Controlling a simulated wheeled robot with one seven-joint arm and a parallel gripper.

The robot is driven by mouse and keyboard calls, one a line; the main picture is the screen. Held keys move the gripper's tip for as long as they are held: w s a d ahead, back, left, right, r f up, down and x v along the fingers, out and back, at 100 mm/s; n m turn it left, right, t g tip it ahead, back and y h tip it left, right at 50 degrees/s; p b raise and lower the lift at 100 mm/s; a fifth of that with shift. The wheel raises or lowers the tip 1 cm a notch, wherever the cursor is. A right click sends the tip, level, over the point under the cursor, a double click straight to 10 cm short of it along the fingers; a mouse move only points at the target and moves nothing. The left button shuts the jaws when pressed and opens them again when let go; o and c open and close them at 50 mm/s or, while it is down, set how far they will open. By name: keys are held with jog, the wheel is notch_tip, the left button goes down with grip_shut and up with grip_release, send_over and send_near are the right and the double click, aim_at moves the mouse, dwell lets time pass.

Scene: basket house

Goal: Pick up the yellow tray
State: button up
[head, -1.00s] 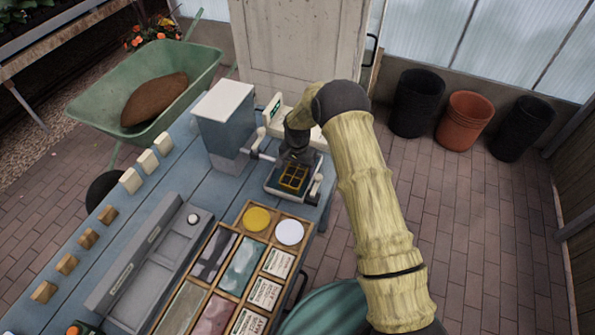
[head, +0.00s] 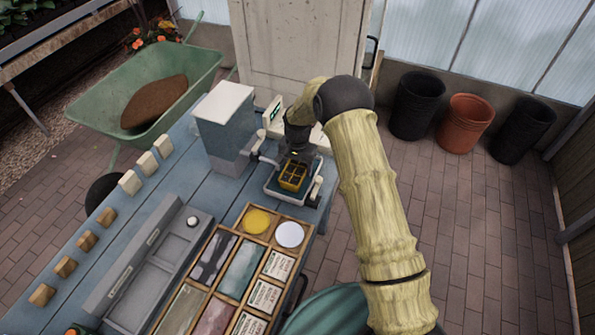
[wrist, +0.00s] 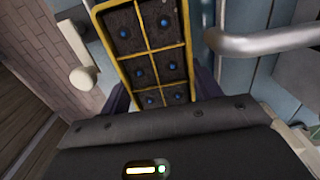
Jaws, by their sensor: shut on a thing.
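The yellow tray (head: 292,177) is a small rimmed tray with several cells. In the wrist view the tray (wrist: 147,50) shows dark soil and a blue dot in each visible cell, and its far end is cut off by the top edge. My gripper (head: 298,158) is shut on the tray at its near end in the wrist view. In the head view the tray is over a pale-edged device (head: 272,190) at the far end of the blue table. Whether the tray touches the device is hard to tell.
A grey-blue box with a white top (head: 222,118) stands left of the device. A metal bar (wrist: 262,42) runs close right of the tray, and a pale knob (wrist: 83,78) is on its left. A wooden compartment box (head: 215,285) lies nearer. Open brick floor is on the right.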

aim_at(298, 165)
notch_tip(298, 165, up, 16)
jog(key=b, duration=0.2)
jog(key=shift+f+b, duration=0.15)
jog(key=shift+b, duration=0.15)
